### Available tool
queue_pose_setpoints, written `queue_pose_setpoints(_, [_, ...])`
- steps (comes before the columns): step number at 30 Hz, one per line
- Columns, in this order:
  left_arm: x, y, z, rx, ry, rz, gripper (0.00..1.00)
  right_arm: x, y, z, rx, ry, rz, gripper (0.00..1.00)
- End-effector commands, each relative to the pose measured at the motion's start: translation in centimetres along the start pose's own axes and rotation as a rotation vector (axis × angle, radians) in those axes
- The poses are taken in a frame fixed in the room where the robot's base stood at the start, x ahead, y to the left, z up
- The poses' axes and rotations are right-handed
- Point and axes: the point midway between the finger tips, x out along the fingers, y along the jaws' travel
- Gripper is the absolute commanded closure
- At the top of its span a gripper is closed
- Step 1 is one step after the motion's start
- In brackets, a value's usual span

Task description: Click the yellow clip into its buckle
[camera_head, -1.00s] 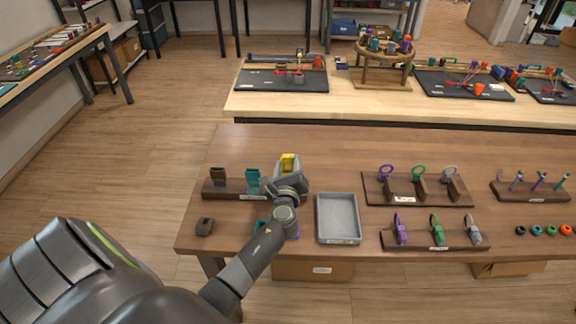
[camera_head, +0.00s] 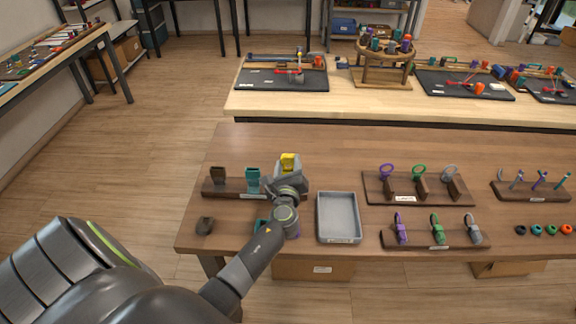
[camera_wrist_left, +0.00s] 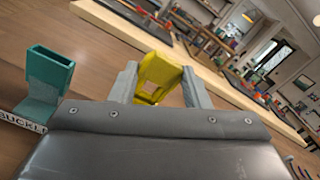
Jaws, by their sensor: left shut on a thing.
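My left gripper (camera_wrist_left: 163,88) is over the right end of the dark buckle rack (camera_head: 228,192), labelled as a buckle rack. Its two grey fingers are shut on a yellow part, taken as the yellow clip (camera_wrist_left: 158,72), which has an opening through it. The yellow shows above the gripper in the head view (camera_head: 289,161). The gripper hides the rack place below, so I cannot see the yellow buckle apart from the clip, nor whether they touch. A teal buckle (camera_head: 252,180) and a brown buckle (camera_head: 217,175) stand upright to the left. My right gripper is not in view.
A dark clip (camera_head: 204,225) lies at the table's front left. A teal piece (camera_head: 261,225) is partly hidden by my arm. A grey tray (camera_head: 338,218) stands just right of my arm. Boards with rings and straps (camera_head: 417,190) fill the right. The table behind the rack is clear.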

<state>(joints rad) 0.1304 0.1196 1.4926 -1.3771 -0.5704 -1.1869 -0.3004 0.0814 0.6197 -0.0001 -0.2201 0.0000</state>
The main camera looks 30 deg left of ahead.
Motion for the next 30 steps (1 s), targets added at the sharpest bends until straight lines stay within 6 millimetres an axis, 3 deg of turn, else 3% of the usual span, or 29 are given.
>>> queue_pose_setpoints(30, [0.0,1.0,-2.0,0.000,0.001,0.001,0.83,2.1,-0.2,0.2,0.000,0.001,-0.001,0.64])
